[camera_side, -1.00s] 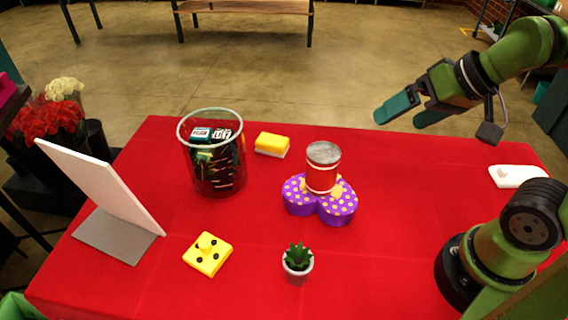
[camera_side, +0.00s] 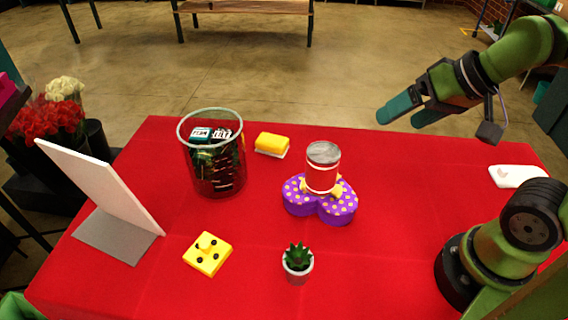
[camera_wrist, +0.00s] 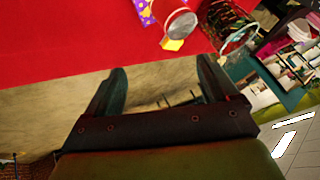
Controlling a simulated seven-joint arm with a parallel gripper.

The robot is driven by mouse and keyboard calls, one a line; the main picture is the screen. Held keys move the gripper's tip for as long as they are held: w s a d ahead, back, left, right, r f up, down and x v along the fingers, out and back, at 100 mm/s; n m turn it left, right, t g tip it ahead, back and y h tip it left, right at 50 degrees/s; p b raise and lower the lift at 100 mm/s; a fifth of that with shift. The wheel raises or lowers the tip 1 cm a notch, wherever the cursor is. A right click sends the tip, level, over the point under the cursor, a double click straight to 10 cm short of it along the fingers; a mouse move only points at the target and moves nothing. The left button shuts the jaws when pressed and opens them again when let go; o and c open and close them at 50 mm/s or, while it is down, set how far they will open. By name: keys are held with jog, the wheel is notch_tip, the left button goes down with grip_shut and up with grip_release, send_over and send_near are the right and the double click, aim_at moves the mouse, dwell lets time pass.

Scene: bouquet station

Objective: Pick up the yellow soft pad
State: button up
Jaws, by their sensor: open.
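A yellow sponge-like pad with a white underside (camera_side: 272,144) lies flat near the far edge of the red table, between the glass container and the can. In the wrist view a small yellow patch beside the can (camera_wrist: 172,44) looks like this pad. My gripper (camera_side: 399,119) is open and empty, raised beyond the table's far edge, well to the right of the pad. Its two fingers (camera_wrist: 161,65) stand apart in the wrist view with nothing between them. A second yellow item, a square block with black dots and a knob (camera_side: 207,254), sits at the front left.
The clear container (camera_side: 216,183) of dark packets stands left of the pad. A can (camera_side: 322,168) stands on a purple dotted box (camera_side: 320,207) to its right. A potted succulent (camera_side: 298,263), white panel (camera_side: 101,186) and white flat object (camera_side: 517,176) also occupy the table.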

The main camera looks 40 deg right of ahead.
jog(key=n+g, duration=0.3)
jog(key=n, duration=0.7)
send_near(272, 139)
jog(key=x, duration=0.4)
jog(key=shift+d+f, duration=0.15)
jog(key=shift+f, duration=0.15)
jog(key=shift+x, duration=2.8)
